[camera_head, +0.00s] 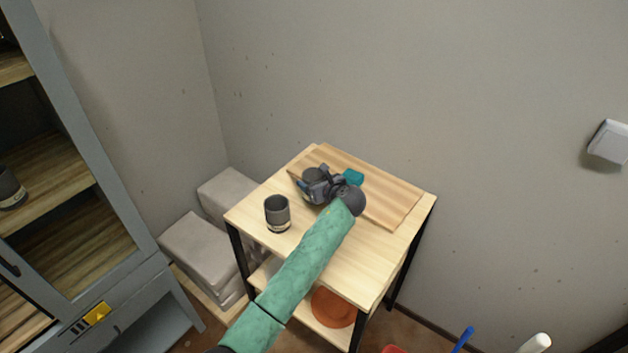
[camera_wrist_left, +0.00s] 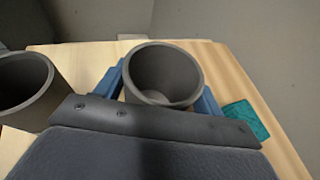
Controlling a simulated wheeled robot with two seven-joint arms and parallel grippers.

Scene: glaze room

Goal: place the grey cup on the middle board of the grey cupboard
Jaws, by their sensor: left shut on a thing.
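My left gripper (camera_head: 316,187) is over the wooden board on the small table, shut on a dark grey cup (camera_head: 312,174). In the left wrist view this cup (camera_wrist_left: 163,72) is upright and empty between the blue fingers. I cannot tell whether its base touches the board. A second grey cup (camera_head: 277,214) with a pale band stands upright on the table to the left; it also shows in the wrist view (camera_wrist_left: 24,88). The grey cupboard (camera_head: 90,150) is at the far left, its middle board (camera_head: 52,180) holding a similar dark cup (camera_head: 10,188). My right gripper is out of view.
The table (camera_head: 375,262) carries a wooden board (camera_head: 388,200) and a small teal thing (camera_head: 353,177). An orange dish (camera_head: 333,307) is on its lower shelf. Pale grey blocks (camera_head: 205,250) stand between cupboard and table. The middle board's right part is bare.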

